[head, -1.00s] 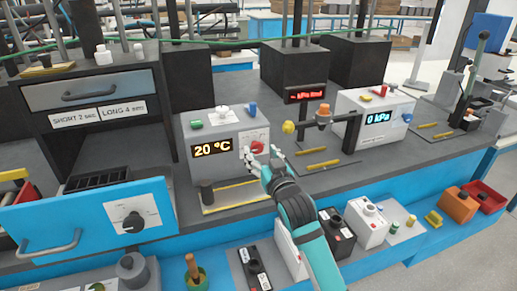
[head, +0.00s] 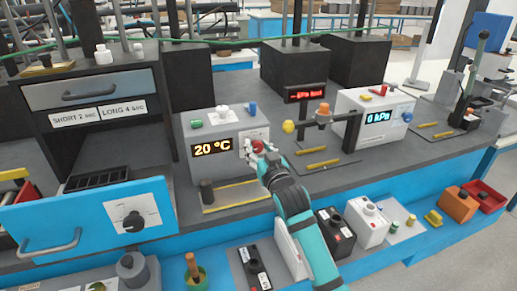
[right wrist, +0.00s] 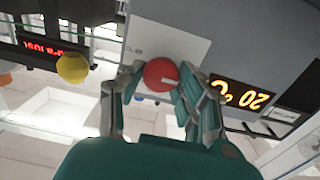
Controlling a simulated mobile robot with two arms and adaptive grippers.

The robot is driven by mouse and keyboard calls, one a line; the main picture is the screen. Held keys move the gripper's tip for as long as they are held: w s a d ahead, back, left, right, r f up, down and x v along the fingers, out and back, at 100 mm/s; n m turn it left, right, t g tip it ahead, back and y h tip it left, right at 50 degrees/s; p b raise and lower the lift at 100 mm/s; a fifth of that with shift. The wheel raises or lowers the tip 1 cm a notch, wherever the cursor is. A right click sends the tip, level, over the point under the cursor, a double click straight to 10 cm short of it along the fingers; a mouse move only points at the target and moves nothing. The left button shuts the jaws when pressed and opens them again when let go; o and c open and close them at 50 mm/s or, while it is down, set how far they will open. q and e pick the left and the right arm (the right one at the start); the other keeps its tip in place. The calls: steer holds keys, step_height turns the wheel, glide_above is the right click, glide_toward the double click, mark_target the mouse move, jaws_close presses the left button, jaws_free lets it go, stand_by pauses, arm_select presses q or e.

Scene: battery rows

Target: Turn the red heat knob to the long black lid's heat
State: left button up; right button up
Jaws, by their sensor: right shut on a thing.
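The red heat knob (head: 257,146) is on the front of a white box (head: 205,172) whose display reads 20 °C. My right gripper (head: 255,152) is at the knob, with its fingers on either side of it. In the right wrist view the red knob (right wrist: 161,75), with a pale mark on it, sits between the fingertips, and the gripper is shut on it. The label plate behind the knob is partly hidden. Long lids cannot be told for sure; black-topped boxes (head: 334,233) stand on the lower front shelf. My left gripper is not in view.
A drawer cabinet (head: 90,89) labelled SHORT 2 and LONG 4 stands at the left, above an open blue drawer (head: 90,222). A box reading 0 kPa (head: 378,117) and a yellow ball (head: 288,127) are to the right of the knob.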

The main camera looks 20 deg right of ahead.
steer(key=shift+r+m+p, duration=0.15)
steer(key=shift+m+p, duration=1.5)
steer(key=shift+m, duration=0.15)
steer(key=m+p, duration=0.2)
steer(key=m, duration=0.1)
steer(key=shift+d+f+m+p, duration=0.1)
steer(key=shift+f+m+p, duration=0.1)
steer(key=shift+m+p, duration=0.75)
steer(key=shift+m, duration=0.25)
steer(key=o, duration=1.1)
steer(key=shift+o, duration=0.2)
